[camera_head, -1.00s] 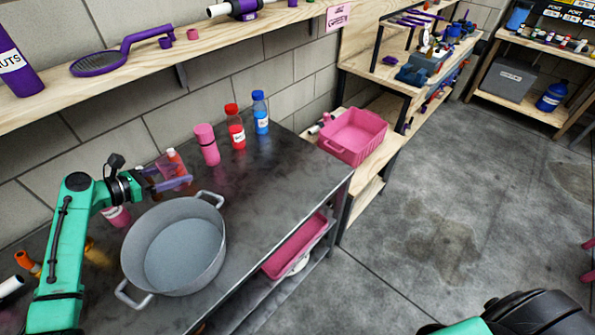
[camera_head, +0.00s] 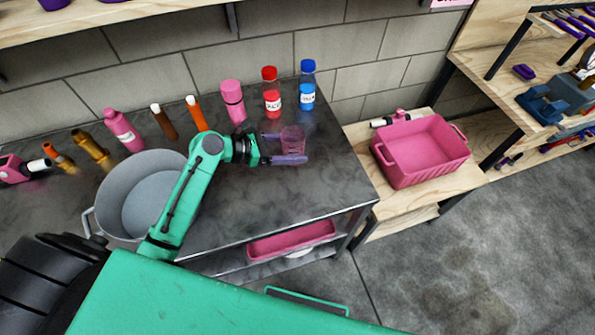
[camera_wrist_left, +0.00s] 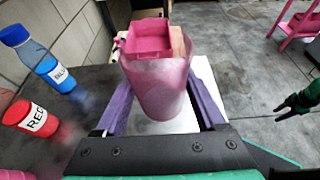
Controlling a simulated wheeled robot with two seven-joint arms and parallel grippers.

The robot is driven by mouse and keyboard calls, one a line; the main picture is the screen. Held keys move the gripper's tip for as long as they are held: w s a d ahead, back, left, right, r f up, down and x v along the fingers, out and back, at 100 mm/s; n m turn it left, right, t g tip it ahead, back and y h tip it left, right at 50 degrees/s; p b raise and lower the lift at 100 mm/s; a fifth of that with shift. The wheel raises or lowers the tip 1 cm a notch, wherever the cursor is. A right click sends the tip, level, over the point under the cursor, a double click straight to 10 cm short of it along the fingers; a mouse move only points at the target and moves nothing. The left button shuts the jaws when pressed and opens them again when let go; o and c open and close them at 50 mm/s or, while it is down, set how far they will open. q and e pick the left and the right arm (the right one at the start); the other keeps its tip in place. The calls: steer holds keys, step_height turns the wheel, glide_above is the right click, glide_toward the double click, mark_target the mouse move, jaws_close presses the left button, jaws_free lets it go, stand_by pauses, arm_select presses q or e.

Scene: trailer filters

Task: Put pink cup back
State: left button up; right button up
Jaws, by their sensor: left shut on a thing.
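A see-through pink cup (camera_head: 293,139) is between the purple fingers of my left gripper (camera_head: 283,149), above the dark table (camera_head: 330,190) near its right end. In the left wrist view the cup (camera_wrist_left: 156,84) fills the space between the fingers of the left gripper (camera_wrist_left: 160,98), which is shut on it. The cup's mouth faces away from the wrist, and the pink bin (camera_wrist_left: 146,36) shows behind it. In the left wrist view, my right gripper (camera_wrist_left: 298,102) shows small at the right edge; its opening is unclear.
A pink bin (camera_head: 424,152) stands on a wooden shelf right of the table. A grey pot (camera_head: 143,200) is at left. A pink tray (camera_head: 290,240) lies on the lower shelf.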

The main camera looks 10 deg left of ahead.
arm_select(q)
steer(key=f, duration=0.8)
steer(key=f+b, duration=0.1)
steer(key=f, duration=0.3)
steer(key=shift+w+d+f, duration=0.1)
steer(key=shift+w+d, duration=0.05)
steer(key=shift+d, duration=0.2)
steer(key=o, duration=1.5)
arm_select(e)
steer(key=shift+w+d+f, duration=0.5)
steer(key=shift+d+f, duration=0.05)
steer(key=shift+f, duration=0.05)
arm_select(q)
steer(key=shift+a, duration=0.25)
steer(key=b+v, duration=0.1)
steer(key=v, duration=1)
steer(key=shift+s+a+r, duration=0.15)
steer(key=shift+s+r, duration=0.05)
steer(key=shift+r, duration=0.2)
arm_select(e)
steer(key=shift+f, duration=0.4)
steer(key=shift+d, duration=0.1)
